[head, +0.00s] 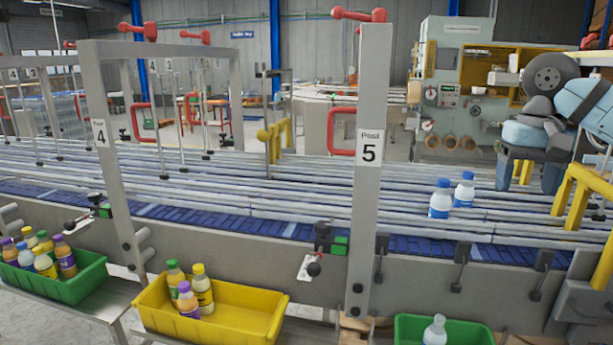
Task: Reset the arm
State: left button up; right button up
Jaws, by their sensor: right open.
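My right gripper (528,184) hangs from my arm at the right of the head view, fingers down. The front bottle (440,200) and the rear bottle (464,191) stand upright close together on the conveyor. The gripper appears apart from both. My left gripper is not in view.
A post marked 5 (370,240) and a post marked 4 (108,170) rise at the conveyor's near side. Below are a yellow crate (245,312) and a green crate (85,287) with bottles, and another green crate (470,333). A yellow frame (572,185) stands at right.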

jog(key=s+a+f+m+y, duration=0.3)
jog(key=a+f+m+y, duration=0.35)
jog(key=a, duration=0.35)
jog(key=s+a+f+m+g+y, duration=0.1)
jog(key=s+a+f+m+y, duration=0.1)
jog(key=a+f+m+y, duration=0.65)
jog(key=s+a+f+m+y, duration=0.3)
jog(key=a+f+y, duration=0.3)
jog(key=a, duration=0.5)
jog(key=s+d+f+m+t+h, duration=0.25)
jog(key=f+m+t+h, duration=0.45)
jog(key=m, duration=1)
jog(key=s+d+f+m+t+h, duration=0.1)
jog(key=d+f+m+t+h, duration=0.3)
jog(key=f+m+t, duration=1)
jog(key=s+d+f+m+g+h, duration=0.3)
jog(key=s+f+m+g, duration=0.1)
jog(key=s+f+m, duration=0.3)
jog(key=s+d+f+m+g+h, duration=0.3)
jog(key=s+f+m+g, duration=0.2)
jog(key=s+f+m, duration=0.2)
jog(key=s+m, duration=0.2)
jog(key=m, duration=0.1)
jog(key=shift+s+f+h, duration=0.2)
jog(key=shift+f+h, duration=0.15)
jog(key=shift+h, duration=0.05)
jog(key=shift+d, duration=0.15)
jog(key=shift+c, duration=0.4)
